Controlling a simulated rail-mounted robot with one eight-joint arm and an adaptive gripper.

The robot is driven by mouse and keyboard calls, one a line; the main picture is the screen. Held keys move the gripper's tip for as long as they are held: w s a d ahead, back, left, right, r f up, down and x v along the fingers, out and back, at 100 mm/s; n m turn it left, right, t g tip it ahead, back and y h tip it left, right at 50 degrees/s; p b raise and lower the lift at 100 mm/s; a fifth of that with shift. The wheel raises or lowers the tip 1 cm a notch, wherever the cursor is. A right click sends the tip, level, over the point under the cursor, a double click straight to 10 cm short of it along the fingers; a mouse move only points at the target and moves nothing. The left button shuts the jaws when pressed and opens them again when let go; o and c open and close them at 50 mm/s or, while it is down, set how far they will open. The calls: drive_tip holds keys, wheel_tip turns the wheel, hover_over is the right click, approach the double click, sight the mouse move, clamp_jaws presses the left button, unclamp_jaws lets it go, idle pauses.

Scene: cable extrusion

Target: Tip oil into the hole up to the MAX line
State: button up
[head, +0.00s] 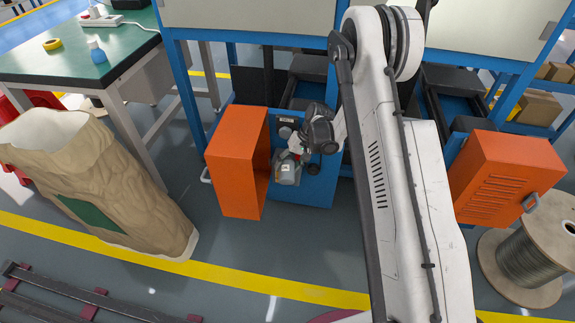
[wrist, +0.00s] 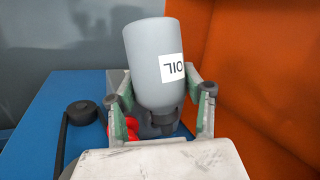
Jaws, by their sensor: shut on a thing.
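The grey oil bottle (head: 286,174) is in my gripper (head: 298,152) in front of the blue machine. In the wrist view the bottle (wrist: 155,60) sits between the two fingers of my gripper (wrist: 160,95), which are shut on it. Its dark neck is towards the gripper body, its broad base points away, and its OIL label reads upside down. I cannot tell its true tilt from these views. The hole and the MAX line cannot be made out. No oil flow is visible.
An open orange cover (head: 236,165) stands just left of the bottle, and its wall (wrist: 260,70) fills the right of the wrist view. The blue panel (head: 312,190) lies behind. A black knob (wrist: 82,113) and a red part (wrist: 132,124) are close by.

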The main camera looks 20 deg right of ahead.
sight(286, 180)
drive_tip(key=shift+s+a+r, duration=0.25)
drive_tip(key=shift+s+a, duration=0.15)
drive_tip(key=shift+s, duration=0.85)
drive_tip(key=shift+s+a+r, duration=0.2)
drive_tip(key=shift+s+a, duration=0.15)
drive_tip(key=shift+s, duration=0.95)
drive_tip(key=shift+s+a+r, duration=0.25)
drive_tip(key=shift+s+a, duration=0.15)
drive_tip(key=shift+s, duration=0.85)
drive_tip(key=shift+w, duration=0.1)
